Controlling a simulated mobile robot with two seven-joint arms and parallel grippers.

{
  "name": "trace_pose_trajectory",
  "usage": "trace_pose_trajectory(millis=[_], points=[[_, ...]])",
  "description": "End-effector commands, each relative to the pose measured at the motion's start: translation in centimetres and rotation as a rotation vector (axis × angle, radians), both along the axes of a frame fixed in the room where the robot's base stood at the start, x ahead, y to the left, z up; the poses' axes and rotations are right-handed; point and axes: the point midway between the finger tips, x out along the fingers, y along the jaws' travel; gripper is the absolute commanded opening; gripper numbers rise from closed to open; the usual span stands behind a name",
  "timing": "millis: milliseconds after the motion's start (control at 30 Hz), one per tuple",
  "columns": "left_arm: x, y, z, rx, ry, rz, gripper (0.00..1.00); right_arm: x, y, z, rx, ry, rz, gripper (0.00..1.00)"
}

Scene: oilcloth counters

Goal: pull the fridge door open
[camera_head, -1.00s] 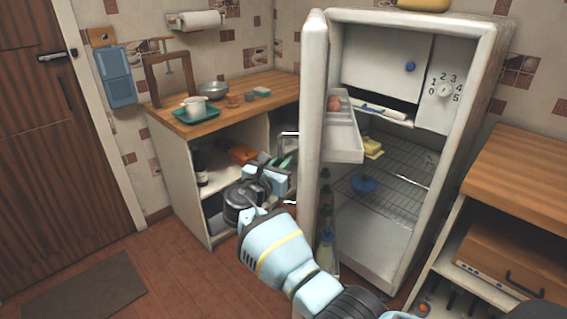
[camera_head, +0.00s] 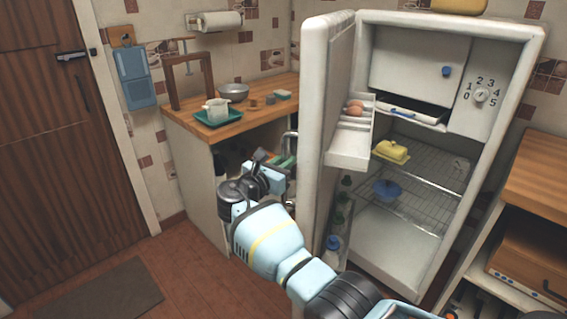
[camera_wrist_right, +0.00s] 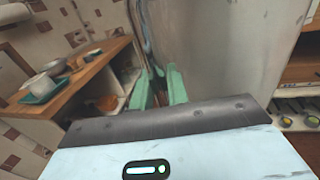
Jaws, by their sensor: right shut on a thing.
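The white fridge (camera_head: 520,45) stands open, with its shelves in plain view. Its door (camera_head: 313,110) is swung out to the left and seen nearly edge-on, with part of its inner side showing. My right gripper (camera_head: 284,166) is at the outer side of the door, with its green fingers shut around the metal door handle (camera_head: 290,140). In the right wrist view the green fingers (camera_wrist_right: 160,88) are at the handle, beside the door's pale outer face (camera_wrist_right: 225,50). The exact contact is small and partly hidden. My left gripper is out of view.
A wooden counter (camera_head: 245,113) with a green tray (camera_head: 218,119) and a metal bowl (camera_head: 233,91) stands left of the door. Inside the fridge are a yellow butter dish (camera_head: 391,151) and blue bowl (camera_head: 386,190).

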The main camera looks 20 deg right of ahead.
Motion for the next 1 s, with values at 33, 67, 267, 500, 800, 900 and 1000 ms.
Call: trace_pose_trajectory(millis=[33, 67, 267, 500, 800, 900, 1000], points=[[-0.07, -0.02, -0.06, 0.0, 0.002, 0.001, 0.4, 0.03, -0.04, -0.06, -0.002, 0.001, -0.004, 0.0], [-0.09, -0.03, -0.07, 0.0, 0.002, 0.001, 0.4, 0.02, -0.06, -0.05, -0.002, 0.001, -0.006, 0.0], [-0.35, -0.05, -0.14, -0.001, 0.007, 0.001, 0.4, 0.03, -0.1, -0.08, -0.001, 0.002, -0.013, 0.0], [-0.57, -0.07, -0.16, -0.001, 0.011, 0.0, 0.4, 0.02, -0.12, -0.08, -0.001, 0.002, -0.014, 0.0], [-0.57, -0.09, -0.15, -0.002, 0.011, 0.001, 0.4, 0.03, -0.11, -0.07, 0.0, 0.001, -0.014, 0.35], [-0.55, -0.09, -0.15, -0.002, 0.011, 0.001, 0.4, 0.03, -0.1, -0.06, 0.0, 0.001, -0.013, 0.35], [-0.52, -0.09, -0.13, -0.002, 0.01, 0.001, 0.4, 0.03, -0.09, -0.05, -0.001, 0.001, -0.013, 0.35]])
